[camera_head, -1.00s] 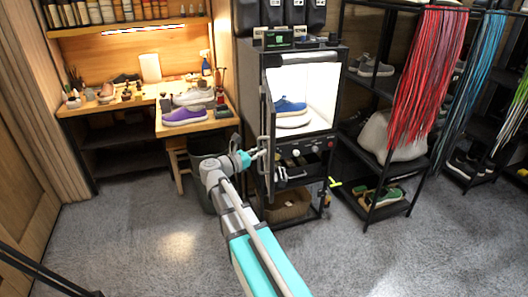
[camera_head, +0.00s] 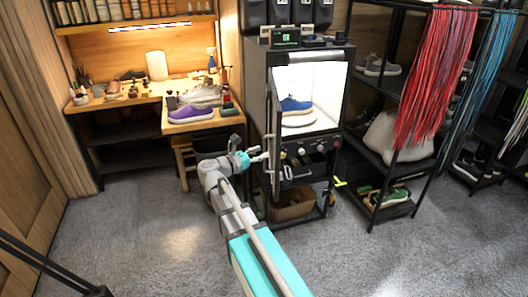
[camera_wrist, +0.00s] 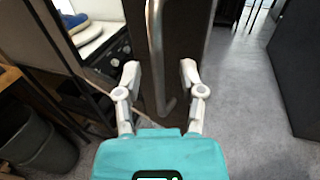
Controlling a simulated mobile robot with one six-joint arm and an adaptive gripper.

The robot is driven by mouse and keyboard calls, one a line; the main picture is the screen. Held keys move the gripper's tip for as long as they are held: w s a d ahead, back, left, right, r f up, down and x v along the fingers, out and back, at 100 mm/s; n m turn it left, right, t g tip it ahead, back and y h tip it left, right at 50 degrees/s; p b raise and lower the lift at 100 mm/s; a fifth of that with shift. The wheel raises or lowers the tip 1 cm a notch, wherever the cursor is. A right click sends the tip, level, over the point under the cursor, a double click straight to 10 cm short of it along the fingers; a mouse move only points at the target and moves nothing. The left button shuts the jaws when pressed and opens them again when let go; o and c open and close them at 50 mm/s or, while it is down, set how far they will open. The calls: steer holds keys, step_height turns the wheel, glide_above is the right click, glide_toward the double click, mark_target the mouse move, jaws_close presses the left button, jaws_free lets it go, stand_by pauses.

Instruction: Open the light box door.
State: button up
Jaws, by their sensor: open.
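The light box (camera_head: 335,97) stands in the centre of the head view, brightly lit inside. A blue sneaker (camera_head: 294,104) sits on its white round stand (camera_head: 298,120). The dark door (camera_head: 275,120) is swung open at the box's left side, seen nearly edge-on. In the wrist view, the door's vertical metal handle (camera_wrist: 156,45) runs between the fingers of my gripper (camera_wrist: 160,72). The fingers are apart, one on each side of the handle, with no clear contact. In the head view, my gripper (camera_head: 262,156) is at the door's lower part.
A wooden workbench (camera_head: 195,125) with a purple sneaker (camera_head: 190,114) stands left. A dark bin (camera_wrist: 40,150) is beside the box. A shoe rack (camera_head: 372,205) with red hanging strands (camera_head: 435,75) stands right. The grey carpet in front is clear.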

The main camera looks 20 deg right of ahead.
steer(key=v, duration=0.9)
steer(key=shift+a, duration=0.35)
steer(key=shift+s, duration=0.1)
